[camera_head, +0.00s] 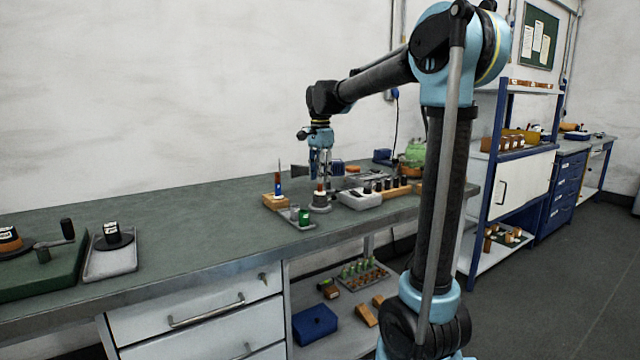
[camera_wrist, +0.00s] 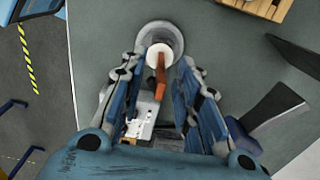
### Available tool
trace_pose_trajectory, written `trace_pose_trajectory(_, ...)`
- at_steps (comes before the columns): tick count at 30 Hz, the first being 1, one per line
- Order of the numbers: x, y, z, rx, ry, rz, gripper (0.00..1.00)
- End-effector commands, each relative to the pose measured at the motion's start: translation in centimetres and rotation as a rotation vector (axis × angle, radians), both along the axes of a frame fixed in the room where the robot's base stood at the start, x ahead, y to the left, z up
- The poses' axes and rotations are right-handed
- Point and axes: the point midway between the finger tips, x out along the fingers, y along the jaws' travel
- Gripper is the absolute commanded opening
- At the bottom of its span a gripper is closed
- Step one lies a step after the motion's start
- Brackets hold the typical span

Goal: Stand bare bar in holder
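My gripper (camera_head: 320,180) points down over the bench, directly above a small grey round holder (camera_head: 320,205). A reddish-brown bar (camera_head: 320,187) stands upright at the holder, its upper part between my fingers. In the wrist view my gripper (camera_wrist: 160,72) has its two blue fingers apart. The brown bar (camera_wrist: 160,80) shows between them with gaps on both sides. The round holder (camera_wrist: 175,32) lies beyond, with a pale disc (camera_wrist: 158,55) at the bar's base. I cannot tell how the bar is seated.
A wooden block with an upright blue-handled tool (camera_head: 279,186) and a tray with a green item (camera_head: 305,216) stand close left. A pale box (camera_head: 359,200) and several dark-topped cylinders (camera_head: 377,186) stand right. The bench's middle (camera_head: 190,230) is clear.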

Motion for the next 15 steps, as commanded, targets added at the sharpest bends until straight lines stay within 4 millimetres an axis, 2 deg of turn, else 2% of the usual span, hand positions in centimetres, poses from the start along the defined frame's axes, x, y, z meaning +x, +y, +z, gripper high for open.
trace_pose_trajectory(3,0.0,0.0,2.4,0.0,0.0,0.0,0.3)
trace_pose_trajectory(9,0.0,0.0,5.9,-0.001,0.001,0.0,0.3)
trace_pose_trajectory(15,0.0,0.0,8.2,0.0,0.001,0.0,0.3)
